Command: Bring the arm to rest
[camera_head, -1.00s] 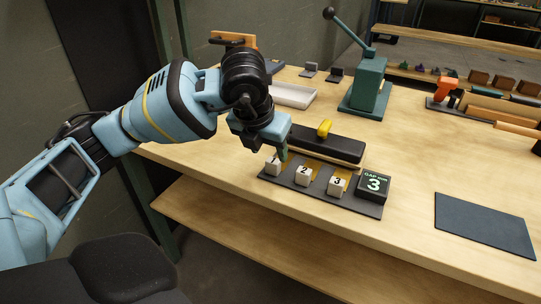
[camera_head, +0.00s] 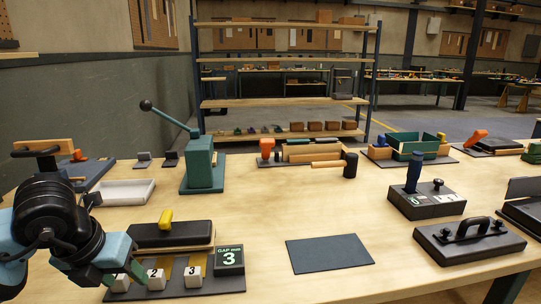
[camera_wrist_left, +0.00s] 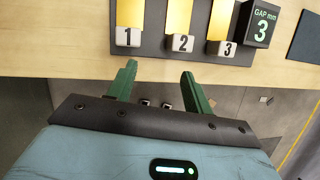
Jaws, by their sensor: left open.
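My left arm (camera_head: 55,220) comes in at the lower left of the head view. My left gripper (camera_head: 122,278) is low in that view, beside the numbered blocks, and partly hidden by its own wrist. In the left wrist view its two green fingers (camera_wrist_left: 158,88) are apart with nothing between them. They point at the table's front edge, short of the block marked 1 (camera_wrist_left: 128,37) and the block marked 2 (camera_wrist_left: 180,43). My right gripper is in neither view.
A dark tray (camera_head: 190,291) holds the numbered blocks and a "GAP mm 3" box (camera_head: 230,261). Behind it lies a black bar with a yellow grip (camera_head: 172,234). A green lever press (camera_head: 203,165) stands farther back. A dark mat (camera_head: 329,253) lies bare at centre.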

